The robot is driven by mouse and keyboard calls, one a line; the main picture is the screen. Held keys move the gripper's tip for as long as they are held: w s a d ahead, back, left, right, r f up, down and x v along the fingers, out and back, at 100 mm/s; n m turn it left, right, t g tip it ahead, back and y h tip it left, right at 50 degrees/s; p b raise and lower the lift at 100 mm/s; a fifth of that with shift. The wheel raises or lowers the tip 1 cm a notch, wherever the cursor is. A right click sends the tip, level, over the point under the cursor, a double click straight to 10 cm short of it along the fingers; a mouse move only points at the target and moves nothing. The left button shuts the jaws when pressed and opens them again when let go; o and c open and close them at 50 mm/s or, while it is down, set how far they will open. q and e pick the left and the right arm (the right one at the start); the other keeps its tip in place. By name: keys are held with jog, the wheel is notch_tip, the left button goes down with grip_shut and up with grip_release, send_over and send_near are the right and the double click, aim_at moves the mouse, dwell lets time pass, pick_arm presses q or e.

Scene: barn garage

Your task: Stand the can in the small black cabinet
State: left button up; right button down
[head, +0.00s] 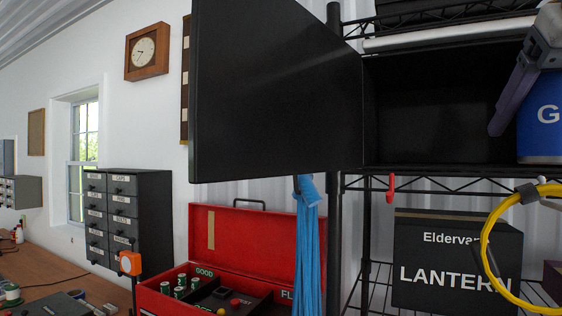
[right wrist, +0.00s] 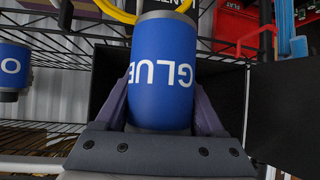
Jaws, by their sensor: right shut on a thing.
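A blue can (head: 541,112) with white lettering is at the right edge of the head view, partly cut off. It shows whole in the right wrist view (right wrist: 161,75), where its label reads "GLUE" upside down. My right gripper (head: 508,100) is shut on the can from both sides, with fingers visible in the right wrist view (right wrist: 162,105). The small black cabinet (head: 440,110) is open and its visible interior is empty. The can overlaps the right part of its opening; its base appears near floor level, but I cannot tell whether it touches. My left gripper is out of view.
The cabinet's black door (head: 275,95) swings wide to the left. A yellow cable (head: 492,245) and a red hook (head: 391,187) hang below the cabinet, near a lantern box (head: 455,262). Another blue can (right wrist: 12,68) stands left in the right wrist view.

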jog(key=w+d+p, duration=0.1)
jog(key=w+d, duration=0.1)
jog(key=w, duration=0.2)
jog(key=w+d+p, duration=0.1)
jog(key=w+p, duration=0.1)
jog(key=w, duration=0.3)
jog(key=w+d+p, duration=0.2)
jog(key=w, duration=0.2)
jog(key=shift+w+d+r, duration=0.1)
jog(key=shift+w+d, duration=0.2)
jog(key=shift+d, duration=0.05)
jog(key=w+p, duration=0.1)
jog(key=w+d+p, duration=0.1)
jog(key=w, duration=0.1)
jog(key=shift+w+d+r, duration=0.15)
jog(key=shift+w+d, duration=0.05)
jog(key=shift+w+d+f, duration=0.1)
jog(key=shift+f, duration=0.4)
jog(key=shift+f, duration=0.1)
